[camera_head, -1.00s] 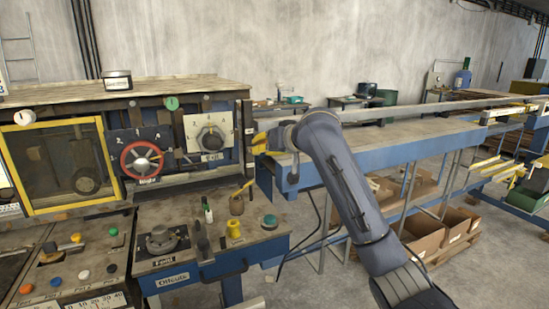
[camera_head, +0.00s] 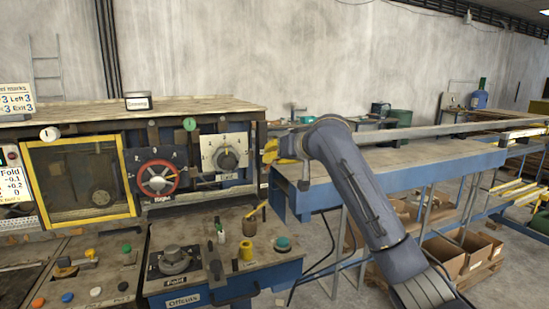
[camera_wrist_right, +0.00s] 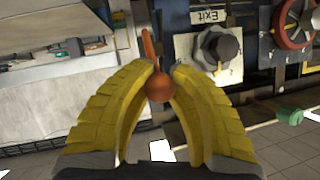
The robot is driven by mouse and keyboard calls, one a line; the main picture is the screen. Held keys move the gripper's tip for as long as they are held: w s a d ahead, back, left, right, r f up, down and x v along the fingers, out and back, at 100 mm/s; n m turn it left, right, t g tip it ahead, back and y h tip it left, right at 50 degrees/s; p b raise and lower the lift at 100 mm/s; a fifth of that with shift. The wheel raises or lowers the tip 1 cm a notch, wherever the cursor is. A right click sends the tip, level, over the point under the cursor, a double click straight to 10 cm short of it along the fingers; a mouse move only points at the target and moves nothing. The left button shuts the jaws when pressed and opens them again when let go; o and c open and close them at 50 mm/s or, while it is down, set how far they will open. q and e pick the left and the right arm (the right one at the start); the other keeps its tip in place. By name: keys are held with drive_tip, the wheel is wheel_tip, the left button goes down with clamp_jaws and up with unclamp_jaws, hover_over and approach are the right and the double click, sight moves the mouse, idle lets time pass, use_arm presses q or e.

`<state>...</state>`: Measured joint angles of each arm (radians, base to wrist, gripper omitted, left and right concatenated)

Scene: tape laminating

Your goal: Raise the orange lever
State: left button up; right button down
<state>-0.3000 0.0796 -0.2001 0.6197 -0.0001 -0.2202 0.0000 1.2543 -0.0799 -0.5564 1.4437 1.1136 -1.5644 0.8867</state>
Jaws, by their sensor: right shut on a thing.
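The orange lever (camera_wrist_right: 159,87), a thin rod with a round ball knob, shows in the right wrist view. My right gripper (camera_wrist_right: 161,76) is shut on it, with the yellow fingers on both sides of the knob. In the head view my right gripper (camera_head: 270,151) is at the right end of the machine's control panel, just right of the white dial plate, and the lever is hidden there by the gripper. My left gripper is not in view.
The grey dial (camera_head: 227,160) and the red handwheel (camera_head: 158,178) are left of my right gripper. Below are a yellow knob (camera_head: 246,250), a green knob (camera_head: 282,243) and a small brown pot (camera_head: 249,228). A blue-sided bench (camera_head: 400,179) lies to the right.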

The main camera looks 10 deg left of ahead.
drive_tip(key=shift+d+r, duration=0.1)
drive_tip(key=shift+r, duration=0.4)
drive_tip(key=c, duration=1.5)
unclamp_jaws()
drive_tip(key=shift+s+d, duration=0.1)
drive_tip(key=shift+d, duration=0.05)
drive_tip(key=o, duration=0.4)
drive_tip(key=shift+f, duration=0.3)
drive_tip(key=shift+o, duration=0.2)
drive_tip(key=v, duration=1.2)
